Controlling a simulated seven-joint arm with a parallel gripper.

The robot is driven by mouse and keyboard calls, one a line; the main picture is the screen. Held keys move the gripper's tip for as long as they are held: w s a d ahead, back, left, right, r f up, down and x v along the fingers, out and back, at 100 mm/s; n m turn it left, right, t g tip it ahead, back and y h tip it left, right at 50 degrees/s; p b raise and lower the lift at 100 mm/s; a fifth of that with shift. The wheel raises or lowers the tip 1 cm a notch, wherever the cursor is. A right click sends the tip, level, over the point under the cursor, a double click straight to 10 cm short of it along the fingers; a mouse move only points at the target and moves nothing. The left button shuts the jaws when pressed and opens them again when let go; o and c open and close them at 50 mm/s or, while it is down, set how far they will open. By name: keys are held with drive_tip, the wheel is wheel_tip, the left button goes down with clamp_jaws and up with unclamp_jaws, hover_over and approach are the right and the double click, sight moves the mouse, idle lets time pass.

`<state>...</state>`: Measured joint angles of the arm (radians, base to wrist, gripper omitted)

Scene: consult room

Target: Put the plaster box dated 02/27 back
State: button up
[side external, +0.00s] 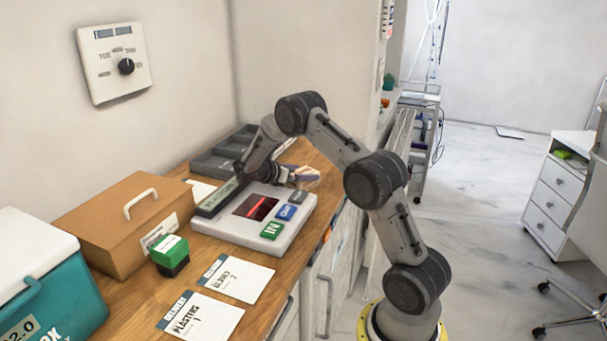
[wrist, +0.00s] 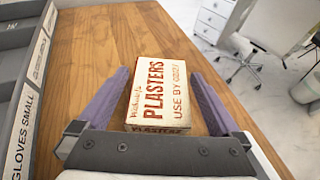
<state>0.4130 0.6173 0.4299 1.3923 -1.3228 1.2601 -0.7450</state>
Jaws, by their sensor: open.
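The plaster box (wrist: 158,92) lies flat on the wooden counter in the wrist view, cream with red-brown lettering "PLASTERS" and "USE BY". The date after it is too blurred to read surely. My gripper (wrist: 159,76) is open, with a purple finger on each side of the box and a gap showing on both sides. In the side external view my gripper (side external: 292,176) is low over the counter, behind the scanner pad, and the box is largely hidden there. A grey compartment tray (side external: 213,166) stands at the back; its "GLOVES SMALL" label (wrist: 20,135) shows in the wrist view.
A pale scanner pad (side external: 224,230) with a red-lit window and "IN" (side external: 272,231) and "OUT" (side external: 286,213) buttons sits before the arm. A brown box (side external: 110,235), teal cooler (side external: 60,300), green block (side external: 170,250) and delivery cards (side external: 235,283) occupy the left. The counter edge is close on the right.

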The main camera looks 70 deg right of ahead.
drive_tip(key=v, duration=1.1)
drive_tip(key=s+a+r+m+t+y, duration=0.2)
drive_tip(key=s+a+r+m+y, duration=0.15)
drive_tip(key=s+a+r, duration=0.35)
drive_tip(key=s+a+r+m+t+y, duration=0.3)
drive_tip(key=s+a+m, duration=0.15)
drive_tip(key=a, duration=0.35)
drive_tip(key=s+a+m+t+y, duration=0.5)
drive_tip(key=s+a+y, duration=0.1)
drive_tip(key=s+a, duration=0.7)
drive_tip(key=shift+a+m+t, duration=0.3)
drive_tip(key=shift+a, duration=0.3)
